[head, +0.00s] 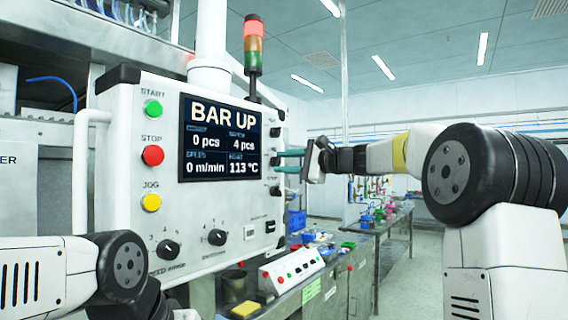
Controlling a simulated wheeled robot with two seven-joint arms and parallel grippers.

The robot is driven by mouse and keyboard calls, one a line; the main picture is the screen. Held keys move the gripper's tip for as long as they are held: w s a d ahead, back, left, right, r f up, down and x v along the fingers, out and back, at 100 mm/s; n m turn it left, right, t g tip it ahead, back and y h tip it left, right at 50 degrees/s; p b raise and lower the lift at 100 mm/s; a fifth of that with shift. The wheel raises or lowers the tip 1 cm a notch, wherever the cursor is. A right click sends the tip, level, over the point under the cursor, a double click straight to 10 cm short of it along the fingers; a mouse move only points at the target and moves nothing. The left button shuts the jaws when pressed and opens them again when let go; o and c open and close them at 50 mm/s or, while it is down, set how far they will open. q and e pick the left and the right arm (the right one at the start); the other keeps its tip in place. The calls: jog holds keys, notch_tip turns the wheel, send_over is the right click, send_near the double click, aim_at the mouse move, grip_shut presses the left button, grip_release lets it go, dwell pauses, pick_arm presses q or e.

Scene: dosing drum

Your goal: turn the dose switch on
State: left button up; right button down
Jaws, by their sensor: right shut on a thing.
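The white control panel (120,220) stands at the left, with a screen (220,138) that reads "BAR UP". Small black switches, such as one lower down (275,190), line the panel to the right of the screen. Their labels are too small to read, so I cannot tell which is the dose switch.
Green, red and yellow buttons (151,203) and two black knobs (217,237) sit on the panel. A red-lit signal tower (253,57) rises behind it. A small button box (292,271) stands on a bench below. Open room lies to the right.

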jog(key=shift+f+m, duration=0.1)
jog(key=shift+m, duration=1)
jog(key=c, duration=1.1)
grip_release()
jog(key=shift+o, duration=0.2)
jog(key=v, duration=0.8)
